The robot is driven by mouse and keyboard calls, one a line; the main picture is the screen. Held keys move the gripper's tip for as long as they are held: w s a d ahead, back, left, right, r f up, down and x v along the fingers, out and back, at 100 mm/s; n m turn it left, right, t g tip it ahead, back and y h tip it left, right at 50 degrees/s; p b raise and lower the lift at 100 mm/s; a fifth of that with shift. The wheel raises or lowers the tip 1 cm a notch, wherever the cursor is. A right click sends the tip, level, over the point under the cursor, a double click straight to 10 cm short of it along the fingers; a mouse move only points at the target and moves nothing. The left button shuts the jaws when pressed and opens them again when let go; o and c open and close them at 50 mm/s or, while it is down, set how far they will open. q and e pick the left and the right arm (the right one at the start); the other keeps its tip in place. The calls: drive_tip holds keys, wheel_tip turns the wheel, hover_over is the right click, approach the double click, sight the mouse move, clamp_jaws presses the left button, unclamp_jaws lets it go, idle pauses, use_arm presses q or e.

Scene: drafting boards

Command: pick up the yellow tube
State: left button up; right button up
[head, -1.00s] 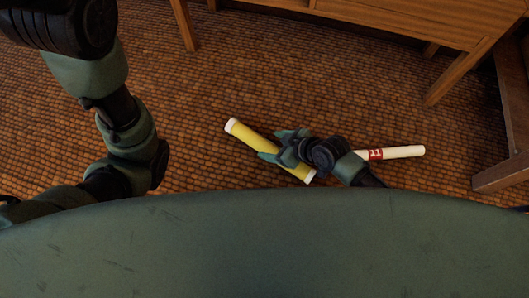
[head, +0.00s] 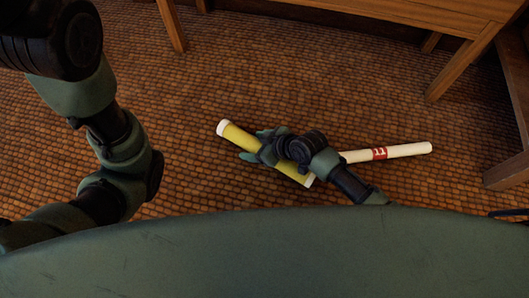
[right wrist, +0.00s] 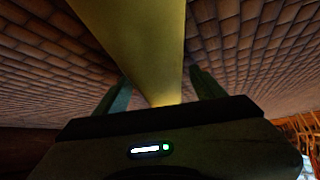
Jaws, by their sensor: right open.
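The yellow tube (head: 237,137) with white end caps lies on the tiled floor, slanting from upper left to lower right in the head view. My right gripper (head: 252,145) is over the middle of the tube and hides part of it. In the right wrist view the yellow tube (right wrist: 140,45) runs between the two green fingers of the right gripper (right wrist: 156,90). The fingers are open, one on each side of it, with gaps showing. My left arm shows at the left of the head view, but its gripper is not visible.
A white tube with a red label (head: 405,150) lies on the floor just right of my right arm. A wooden desk (head: 400,22) stands at the back, with wooden legs at the right. The floor left of the yellow tube is clear.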

clamp_jaws()
drive_tip(key=shift+r, duration=0.1)
